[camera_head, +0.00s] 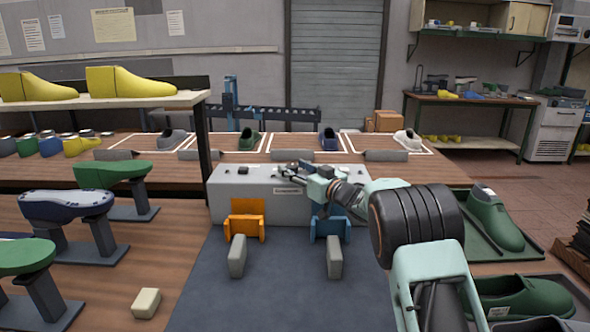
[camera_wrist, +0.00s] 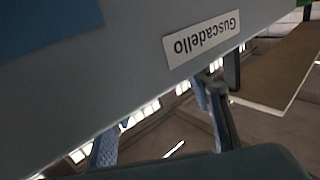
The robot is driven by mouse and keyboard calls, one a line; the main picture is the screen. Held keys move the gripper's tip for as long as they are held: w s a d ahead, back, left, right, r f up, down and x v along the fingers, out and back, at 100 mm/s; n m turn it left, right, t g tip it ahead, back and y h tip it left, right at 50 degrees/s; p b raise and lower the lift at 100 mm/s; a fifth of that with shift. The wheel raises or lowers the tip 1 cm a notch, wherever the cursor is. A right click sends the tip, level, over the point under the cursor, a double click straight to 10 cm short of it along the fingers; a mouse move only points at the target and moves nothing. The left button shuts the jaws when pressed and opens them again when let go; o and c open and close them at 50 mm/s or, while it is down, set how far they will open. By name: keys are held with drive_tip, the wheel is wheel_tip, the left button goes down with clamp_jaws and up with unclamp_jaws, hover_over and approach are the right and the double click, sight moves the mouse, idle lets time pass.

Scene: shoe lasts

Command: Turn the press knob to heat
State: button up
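The press is a grey box (camera_head: 250,195) at the back of the dark mat, with a small label on its front. In the wrist view its grey face (camera_wrist: 100,75) shows close up, with an upside-down "Guscadello" label (camera_wrist: 201,33). A small dark control (camera_head: 243,170) sits on the press top, left of my gripper. I cannot make out the knob or its setting; my gripper covers part of the top.
Orange (camera_head: 246,222) and blue (camera_head: 328,229) holders stand before the press, with two grey blocks (camera_head: 237,256) (camera_head: 334,257) on the mat. Shoe lasts on stands (camera_head: 67,207) fill the left. Green shoes (camera_head: 494,220) lie in trays at right. The mat's front is clear.

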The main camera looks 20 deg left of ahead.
drive_tip(key=c, duration=1.1)
drive_tip(key=shift+o, duration=0.2)
drive_tip(key=shift+f+m+t+h+b, duration=0.1)
drive_tip(key=shift+m+t+h+b, duration=0.25)
drive_tip(key=shift+b, duration=0.4)
drive_tip(key=m+t+h+b, duration=0.1)
drive_tip(key=b, duration=0.2)
drive_tip(key=m+t+h+b, duration=0.1)
drive_tip(key=b, duration=0.2)
drive_tip(key=shift+s+a+f+t+h, duration=0.2)
drive_tip(key=shift+f+t+h, duration=0.05)
drive_tip(key=shift+f, duration=0.05)
drive_tip(key=m+t+h+b, duration=0.1)
drive_tip(key=b, duration=0.2)
drive_tip(key=m+h+b, duration=0.1)
drive_tip(key=b, duration=0.2)
drive_tip(key=shift+s+a+t+h, duration=0.1)
drive_tip(key=shift+a+t+h, duration=0.1)
drive_tip(key=shift+t+h, duration=0.2)
drive_tip(key=shift+a+r+m+t+h+b, duration=0.15)
drive_tip(key=shift+r+m+t+h+b, duration=0.15)
drive_tip(key=shift+m+h+b, duration=0.4)
drive_tip(key=shift+m+t+h+p, duration=0.25)
drive_tip(key=shift+t+h+p, duration=0.05)
drive_tip(key=shift+h, duration=0.3)
drive_tip(key=shift+m+h+p, duration=0.5)
drive_tip(key=shift+h+p, duration=0.1)
drive_tip(key=shift+r, duration=0.1)
